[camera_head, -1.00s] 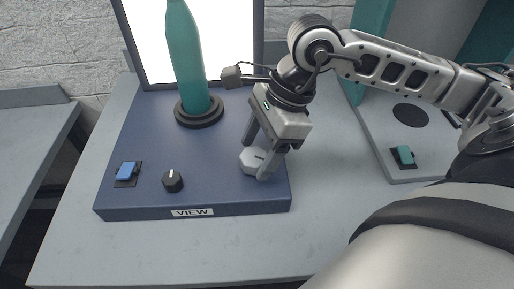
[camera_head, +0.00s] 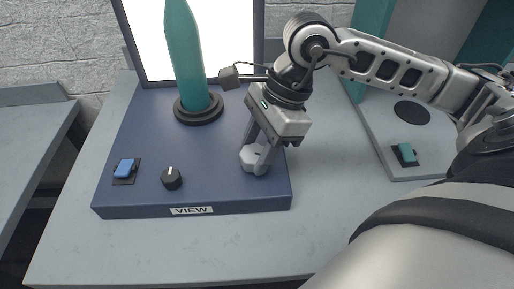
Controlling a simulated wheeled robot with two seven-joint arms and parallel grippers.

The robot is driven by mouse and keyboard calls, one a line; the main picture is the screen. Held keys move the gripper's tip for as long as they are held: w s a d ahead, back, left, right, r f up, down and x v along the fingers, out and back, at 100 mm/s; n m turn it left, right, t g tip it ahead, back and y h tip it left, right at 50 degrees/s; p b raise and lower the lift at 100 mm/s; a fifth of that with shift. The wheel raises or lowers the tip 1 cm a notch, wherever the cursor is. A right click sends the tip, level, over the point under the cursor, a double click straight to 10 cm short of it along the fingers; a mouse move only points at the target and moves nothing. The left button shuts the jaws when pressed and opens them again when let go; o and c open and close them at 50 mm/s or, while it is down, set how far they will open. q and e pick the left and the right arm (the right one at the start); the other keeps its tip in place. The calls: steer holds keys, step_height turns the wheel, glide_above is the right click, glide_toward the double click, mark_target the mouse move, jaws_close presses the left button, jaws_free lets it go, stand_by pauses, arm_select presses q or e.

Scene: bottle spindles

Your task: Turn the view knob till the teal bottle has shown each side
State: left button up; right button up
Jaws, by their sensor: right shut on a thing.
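The teal bottle (camera_head: 185,60) stands upright on a dark round spindle (camera_head: 199,109) on the blue box (camera_head: 140,190), in front of a bright white panel. The box carries a VIEW label (camera_head: 191,211) on its front edge. My right gripper (camera_head: 256,163) is shut on the light grey knob (camera_head: 251,158) at the box's right side, with one finger on either side of it. The fingers hide part of the knob. No side mark on the bottle can be made out. My left gripper is not in view.
A small black knob (camera_head: 171,178) and a blue rocker switch (camera_head: 125,169) sit on the box's left front. At right, a grey unit (camera_head: 432,150) has a teal switch (camera_head: 405,153) and a dark disc (camera_head: 411,112). The table front (camera_head: 160,250) is clear.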

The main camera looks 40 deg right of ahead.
steer(key=n+g+b, duration=0.1)
steer(key=n+b, duration=0.1)
steer(key=n, duration=0.1)
steer(key=shift+w+f, duration=0.1)
steer(key=shift+n+g+b, duration=0.4)
steer(key=shift+n+b, duration=0.35)
steer(key=shift+n, duration=0.15)
steer(key=o, duration=1)
steer(key=p+v, duration=0.1)
steer(key=v, duration=1.5)
steer(key=shift+p, duration=0.35)
